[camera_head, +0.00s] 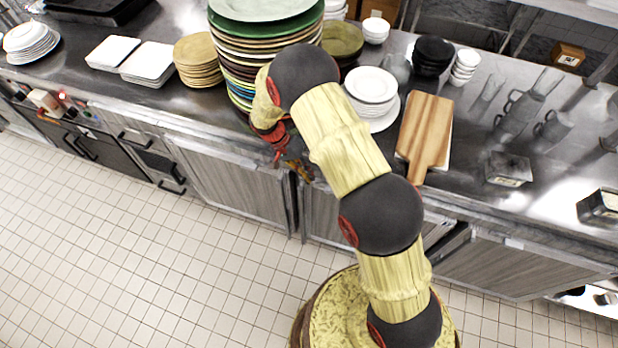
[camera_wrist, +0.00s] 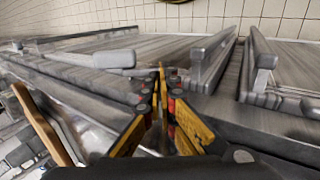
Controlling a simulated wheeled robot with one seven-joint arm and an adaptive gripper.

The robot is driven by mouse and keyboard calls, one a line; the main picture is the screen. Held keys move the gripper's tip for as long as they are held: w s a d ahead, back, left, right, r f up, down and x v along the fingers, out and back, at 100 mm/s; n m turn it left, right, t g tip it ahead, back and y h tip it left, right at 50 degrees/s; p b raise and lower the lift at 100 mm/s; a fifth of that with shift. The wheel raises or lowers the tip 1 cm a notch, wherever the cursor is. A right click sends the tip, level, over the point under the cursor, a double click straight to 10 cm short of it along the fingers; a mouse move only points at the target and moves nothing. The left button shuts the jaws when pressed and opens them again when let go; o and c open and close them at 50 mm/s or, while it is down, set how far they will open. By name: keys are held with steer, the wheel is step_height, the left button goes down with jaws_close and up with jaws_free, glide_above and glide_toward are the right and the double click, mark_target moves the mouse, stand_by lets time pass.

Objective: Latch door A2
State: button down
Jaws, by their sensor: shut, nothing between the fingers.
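No A2 label is legible, so I cannot tell which door is A2. A grey wood-grain cabinet door (camera_head: 228,185) is below the counter, left of my gripper. Another door (camera_head: 322,217) is just right of it, partly hidden by my arm, with a dark gap between the two. My gripper (camera_head: 300,171) is shut and empty at the counter's front edge, above this gap. In the wrist view my gripper (camera_wrist: 161,85) points along the cabinet fronts, between a light bar-like handle (camera_wrist: 100,60) at left and an upright bar (camera_wrist: 207,60) at right. Contact cannot be told.
The steel counter (camera_head: 540,200) carries a tall plate stack (camera_head: 232,60), white plates (camera_head: 371,84) and a wooden board (camera_head: 424,130) near my arm. A far-right door (camera_head: 510,265) is below the counter. The tiled floor (camera_head: 130,260) is clear at left.

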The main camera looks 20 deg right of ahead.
steer(key=v, duration=1.1)
steer(key=shift+p, duration=0.35)
steer(key=shift+w+a, duration=0.1)
